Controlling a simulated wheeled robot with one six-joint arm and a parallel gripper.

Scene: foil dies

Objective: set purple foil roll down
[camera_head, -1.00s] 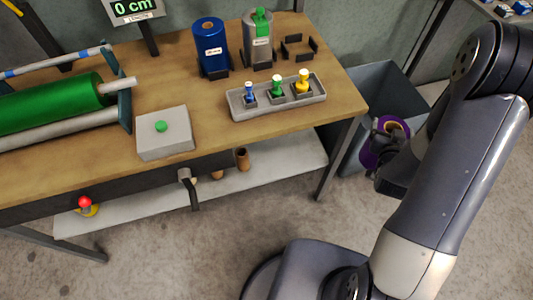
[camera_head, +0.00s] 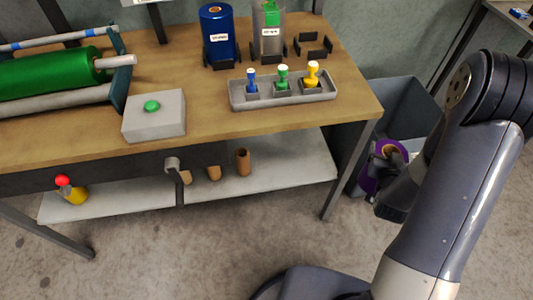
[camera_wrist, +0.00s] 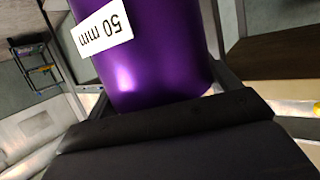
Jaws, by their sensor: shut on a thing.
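The purple foil roll (camera_wrist: 150,55) fills the middle of the wrist view, with a white label reading "50 mm". In the head view the purple roll (camera_head: 371,183) shows partly, its orange-brown core end facing up. My gripper (camera_head: 385,190) is shut on the roll and holds it to the right of the workbench, in front of the grey bin. My arm hides part of the roll and the fingertips. On the bench, a blue roll (camera_head: 217,35) and a silver-green roll (camera_head: 268,38) stand upright in dark corner holders. An empty holder (camera_head: 313,46) is to their right.
A grey tray (camera_head: 284,103) with blue, green and yellow stamps lies near the workbench (camera_head: 240,127) front edge. A grey box with a green button (camera_head: 153,122) and a green roll on a frame (camera_head: 48,75) are left. The grey bin (camera_head: 402,95) stands beside the bench.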

